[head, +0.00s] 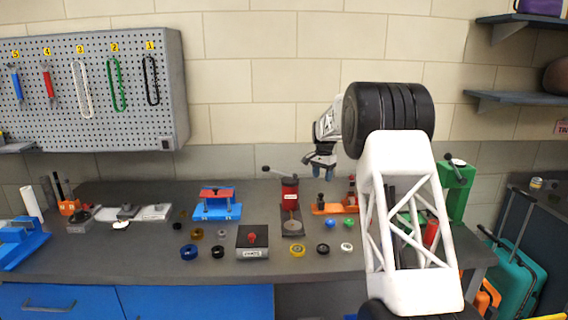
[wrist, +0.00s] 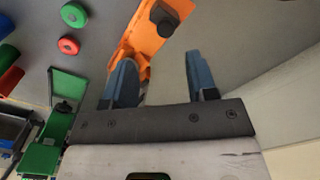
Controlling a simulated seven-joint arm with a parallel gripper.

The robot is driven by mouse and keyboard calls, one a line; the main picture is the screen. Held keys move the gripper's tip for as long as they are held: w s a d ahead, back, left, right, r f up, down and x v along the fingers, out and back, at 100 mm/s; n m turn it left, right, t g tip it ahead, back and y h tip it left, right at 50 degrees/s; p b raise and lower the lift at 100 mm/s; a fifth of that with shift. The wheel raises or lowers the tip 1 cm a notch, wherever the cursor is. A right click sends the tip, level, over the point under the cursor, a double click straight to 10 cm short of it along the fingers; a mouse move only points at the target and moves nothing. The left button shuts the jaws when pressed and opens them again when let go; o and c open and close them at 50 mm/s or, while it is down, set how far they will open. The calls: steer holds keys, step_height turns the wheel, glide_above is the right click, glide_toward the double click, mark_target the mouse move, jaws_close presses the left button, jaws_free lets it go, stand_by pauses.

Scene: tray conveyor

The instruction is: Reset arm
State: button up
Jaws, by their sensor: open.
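My gripper (head: 322,162) hangs above the back of the grey workbench (head: 170,240), right of the red press (head: 290,193), pointing down. In the wrist view my gripper (wrist: 162,75) shows two blue fingers spread apart with nothing between them. The orange fixture (wrist: 150,35) with a black knob lies beyond the fingers, partly behind the left one. It also shows in the head view (head: 335,208), below and right of my gripper. My white arm hides part of the bench's right side.
Several small rings and caps, including a yellow ring (head: 297,250) and a blue ring (head: 188,252), lie at the front. A black box with a red knob (head: 252,242) stands among them. A green press (head: 456,190) stands right. A pegboard (head: 90,95) hangs left.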

steer(key=s+a+r+n, duration=0.1)
steer(key=s+r, duration=0.5)
steer(key=s, duration=0.6)
steer(key=s+a+r+n+t, duration=0.15)
steer(key=s+r, duration=0.45)
steer(key=s, duration=0.7)
steer(key=s+r+n, duration=0.2)
steer(key=s+r, duration=0.3)
steer(key=s, duration=0.7)
steer(key=s+f+n, duration=0.2)
steer(key=s+f, duration=0.2)
steer(key=s, duration=1.5)
steer(key=s+a+f+n+t, duration=0.1)
steer(key=s+f, duration=0.4)
steer(key=s, duration=1.5)
steer(key=shift+s+a+n, duration=0.15)
steer(key=shift+s+n, duration=0.05)
steer(key=shift+n, duration=0.35)
steer(key=shift+w+r, duration=0.1)
steer(key=shift+w, duration=0.05)
